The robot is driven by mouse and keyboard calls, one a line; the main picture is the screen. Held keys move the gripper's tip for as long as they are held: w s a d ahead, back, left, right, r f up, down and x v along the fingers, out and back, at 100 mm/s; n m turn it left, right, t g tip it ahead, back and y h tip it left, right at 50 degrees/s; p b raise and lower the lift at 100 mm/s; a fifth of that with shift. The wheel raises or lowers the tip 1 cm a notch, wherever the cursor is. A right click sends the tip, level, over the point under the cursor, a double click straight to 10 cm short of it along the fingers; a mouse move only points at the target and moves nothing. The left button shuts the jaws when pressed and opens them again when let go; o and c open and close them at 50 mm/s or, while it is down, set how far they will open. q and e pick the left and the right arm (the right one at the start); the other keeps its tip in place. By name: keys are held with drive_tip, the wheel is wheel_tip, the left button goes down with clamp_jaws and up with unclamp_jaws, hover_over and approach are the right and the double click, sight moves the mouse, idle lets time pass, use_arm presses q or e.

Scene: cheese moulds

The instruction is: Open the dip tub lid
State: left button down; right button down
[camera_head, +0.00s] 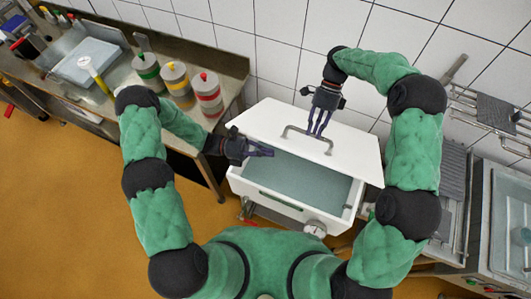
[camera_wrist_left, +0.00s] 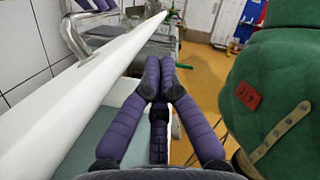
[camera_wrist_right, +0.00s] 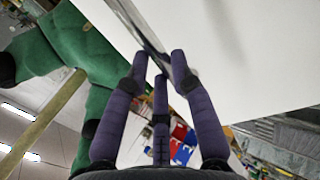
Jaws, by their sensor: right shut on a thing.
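The dip tub (camera_head: 258,190) is a white box with pale green-blue liquid (camera_head: 305,183) showing inside. Its white lid (camera_head: 352,152) is raised and tilted, uncovering the front part of the tub. The lid also shows in the left wrist view (camera_wrist_left: 60,95). My right gripper (camera_head: 317,133) is shut on the grey bar handle (camera_head: 292,129) on the lid. In the right wrist view the right fingers (camera_wrist_right: 160,62) close around the bar. My left gripper (camera_head: 270,153) is at the tub's left side, close to the lid's lower edge. Its fingers (camera_wrist_left: 159,68) are together and empty.
A steel rack (camera_head: 490,110) and a sink unit (camera_head: 508,215) stand at the right. A tiled wall (camera_head: 280,30) is behind the tub. The floor (camera_head: 60,210) is clear at left.

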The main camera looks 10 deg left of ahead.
use_arm(q)
drive_tip(key=shift+r, duration=0.1)
use_arm(e)
drive_tip(key=shift+w+d, duration=0.1)
drive_tip(key=shift+w, duration=0.1)
drive_tip(key=shift+f, duration=0.1)
drive_tip(key=shift+s+a+f, duration=0.2)
drive_tip(key=shift+s+f, duration=0.05)
drive_tip(key=shift+s, duration=0.05)
drive_tip(key=c, duration=1.3)
unclamp_jaws()
drive_tip(key=shift+o, duration=1.3)
drive_tip(key=shift+d, duration=0.1)
use_arm(q)
drive_tip(key=shift+w+d+r, duration=0.25)
drive_tip(key=shift+w+r, duration=0.6)
drive_tip(key=shift+r, duration=0.25)
use_arm(e)
drive_tip(key=shift+r, duration=0.2)
drive_tip(key=shift+w, duration=0.1)
